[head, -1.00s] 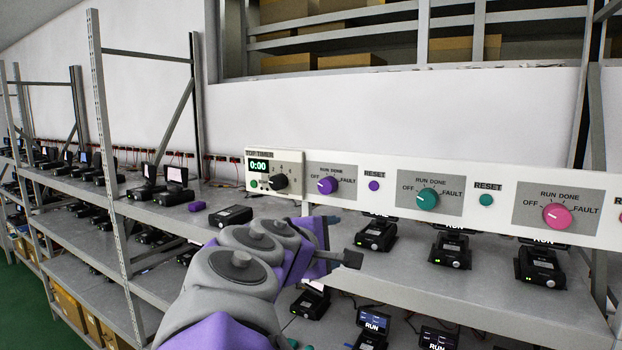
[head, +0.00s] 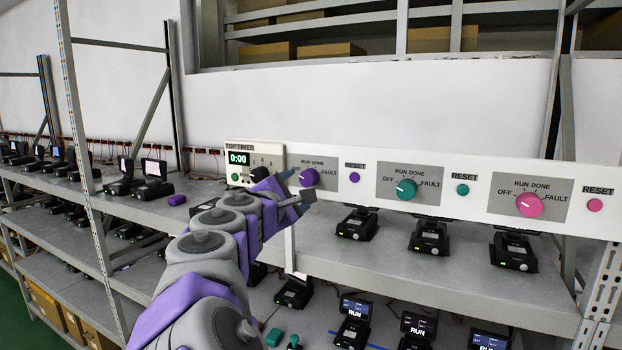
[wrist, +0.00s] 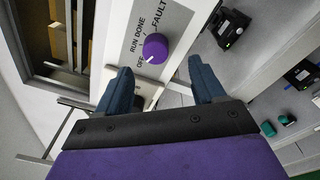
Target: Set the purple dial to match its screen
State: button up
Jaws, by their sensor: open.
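The purple dial (head: 308,177) is on the white panel, on a grey plate marked OFF, RUN, DONE and FAULT. In the wrist view the dial (wrist: 155,47) lies ahead of my fingers, and its white mark points toward OFF. My gripper (head: 291,188) is just in front of the dial's plate, slightly below and left of the dial. In the wrist view its two blue fingers (wrist: 160,75) are apart with nothing between them, and I see no contact with the dial. Which screen belongs to the purple dial I cannot tell; my arm hides part of the shelf below.
A purple reset button (head: 354,178) is right of the dial. A top timer (head: 239,158) reading 0:00 is left. Teal (head: 406,189) and pink (head: 530,204) dials are farther right. Lower-shelf screens (head: 355,308) read RUN. The panel overhangs several black devices (head: 357,225).

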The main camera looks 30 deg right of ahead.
aim_at(307, 181)
jog(key=w, duration=0.1)
jog(key=w+d, duration=0.1)
jog(key=w+p, duration=0.1)
jog(key=w, duration=0.1)
jog(key=shift+w+d+r, duration=0.1)
jog(key=shift+d+r, duration=0.1)
jog(key=shift+d, duration=0.15)
jog(key=d, duration=0.2)
jog(key=w+d, duration=0.1)
jog(key=shift+w+d+f, duration=0.15)
jog(key=shift+d, duration=0.55)
jog(key=shift+a, duration=0.85)
jog(key=c, duration=0.5)
jog(key=shift+d, duration=0.1)
jog(key=c, duration=0.6)
